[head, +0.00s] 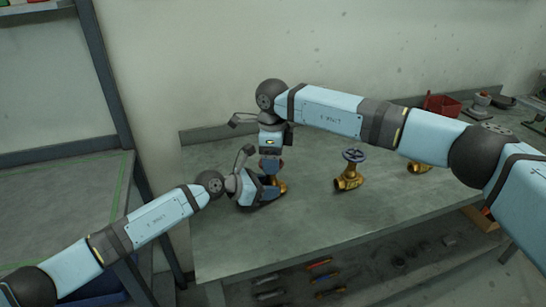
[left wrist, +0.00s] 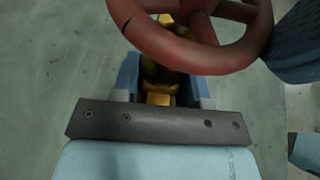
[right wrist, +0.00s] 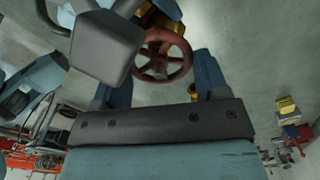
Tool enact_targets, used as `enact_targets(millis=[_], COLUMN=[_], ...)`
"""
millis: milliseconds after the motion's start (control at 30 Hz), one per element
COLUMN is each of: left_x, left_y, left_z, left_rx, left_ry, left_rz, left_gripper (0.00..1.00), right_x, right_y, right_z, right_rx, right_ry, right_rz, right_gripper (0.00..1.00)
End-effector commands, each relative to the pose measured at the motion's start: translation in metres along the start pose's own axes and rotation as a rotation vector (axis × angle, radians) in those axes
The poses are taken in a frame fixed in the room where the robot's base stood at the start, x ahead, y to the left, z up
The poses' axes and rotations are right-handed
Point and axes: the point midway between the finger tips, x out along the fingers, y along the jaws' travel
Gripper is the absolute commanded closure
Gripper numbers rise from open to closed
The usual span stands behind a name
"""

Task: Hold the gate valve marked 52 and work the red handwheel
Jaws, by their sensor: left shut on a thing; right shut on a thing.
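The brass gate valve (head: 281,185) stands on the workbench, mostly hidden by my grippers in the head view. My left gripper (head: 262,193) is low beside the bench and shut on the brass body, which shows between its fingers in the left wrist view (left wrist: 160,76). The red handwheel (left wrist: 185,54) lies above that body; it also shows between the right fingers in the right wrist view (right wrist: 159,68). My right gripper (head: 271,166) points down from above and is shut on the handwheel. The marking 52 is not legible.
A brass valve with a blue handwheel (head: 350,172) stands to the right on the bench (head: 300,235). Another brass piece (head: 418,168) is partly behind my right arm. A red bin (head: 442,105) is at the back right. The front of the bench is clear; tools lie on a shelf below.

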Motion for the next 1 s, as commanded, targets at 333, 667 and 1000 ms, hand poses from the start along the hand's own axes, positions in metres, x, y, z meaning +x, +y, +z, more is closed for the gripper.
enact_targets(millis=[333,667,1000], left_x=[0.0001,0.0001,0.0001], left_y=[-0.0001,-0.0002,-0.0003], left_z=[-0.0003,-0.0004,-0.0006], left_rx=[0.000,0.000,0.000], left_ry=[0.001,0.001,0.001], left_rz=[0.000,0.000,-0.001], left_gripper=[1.00,1.00,1.00], right_x=[-0.0011,-0.0012,-0.0012], right_y=[0.0011,0.0018,0.0020], right_z=[0.0003,0.0006,0.0008], right_rx=[0.296,0.489,0.559], right_ry=[-0.001,-0.002,-0.002], right_rz=[-0.001,-0.001,-0.001], right_gripper=[0.56,0.56,0.56])
